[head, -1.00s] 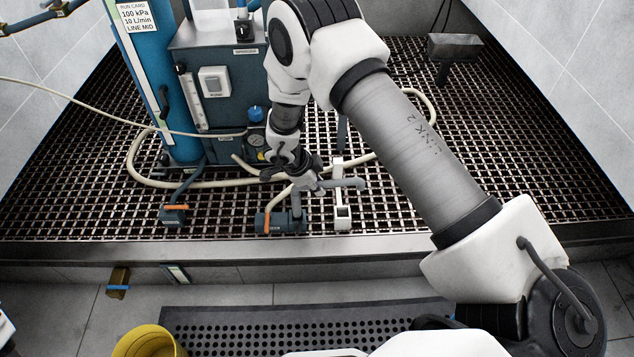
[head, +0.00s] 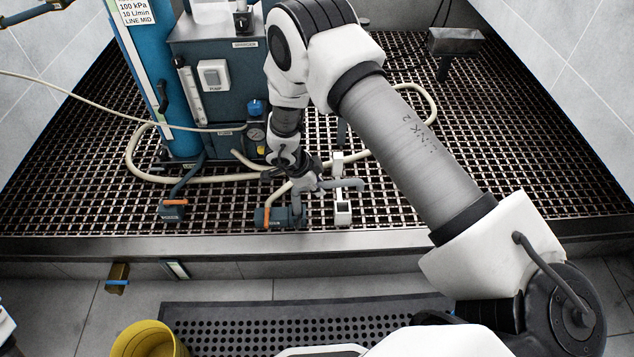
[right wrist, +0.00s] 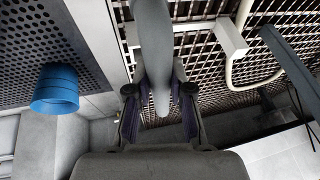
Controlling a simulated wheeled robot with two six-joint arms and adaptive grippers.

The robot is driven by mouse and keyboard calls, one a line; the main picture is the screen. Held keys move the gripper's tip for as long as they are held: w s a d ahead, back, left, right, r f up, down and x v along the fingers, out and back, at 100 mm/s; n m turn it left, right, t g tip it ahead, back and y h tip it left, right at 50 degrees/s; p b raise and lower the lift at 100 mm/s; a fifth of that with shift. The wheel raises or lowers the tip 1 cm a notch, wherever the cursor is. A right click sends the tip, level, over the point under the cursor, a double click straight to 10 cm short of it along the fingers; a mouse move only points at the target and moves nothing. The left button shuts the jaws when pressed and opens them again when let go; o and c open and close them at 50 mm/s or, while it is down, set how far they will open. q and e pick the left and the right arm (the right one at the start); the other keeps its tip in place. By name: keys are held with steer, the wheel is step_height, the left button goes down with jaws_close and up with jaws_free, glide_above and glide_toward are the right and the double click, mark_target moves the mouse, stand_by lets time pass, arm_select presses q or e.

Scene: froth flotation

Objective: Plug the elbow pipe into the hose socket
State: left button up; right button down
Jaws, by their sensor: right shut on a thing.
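The grey-blue elbow pipe (head: 345,184) is in my right gripper (head: 308,180). One leg points right, level, past a white post stand (head: 342,212). The other leg points down beside a dark block with an orange lever (head: 266,218). I cannot tell whether its lower end is inside a socket or just above it. In the right wrist view, the fingers (right wrist: 160,98) are shut on both sides of the grey pipe (right wrist: 154,45). The hose socket is not clearly visible; the block and gripper crowd that spot. My left gripper is not in view.
A cream hose (head: 150,182) loops over the grating behind the gripper. A second block with an orange lever (head: 173,210) stands left, below the blue column (head: 180,110). The pump cabinet (head: 220,80) is behind. A yellow bucket (head: 148,340) stands in front, beside a perforated mat (head: 240,320).

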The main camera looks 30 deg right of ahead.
steer(key=shift+f+b, duration=0.35)
steer(key=shift+f, duration=0.75)
steer(key=c, duration=1)
jaws_free()
steer(key=shift+o, duration=0.2)
steer(key=shift+r, duration=0.1)
steer(key=v, duration=1.2)
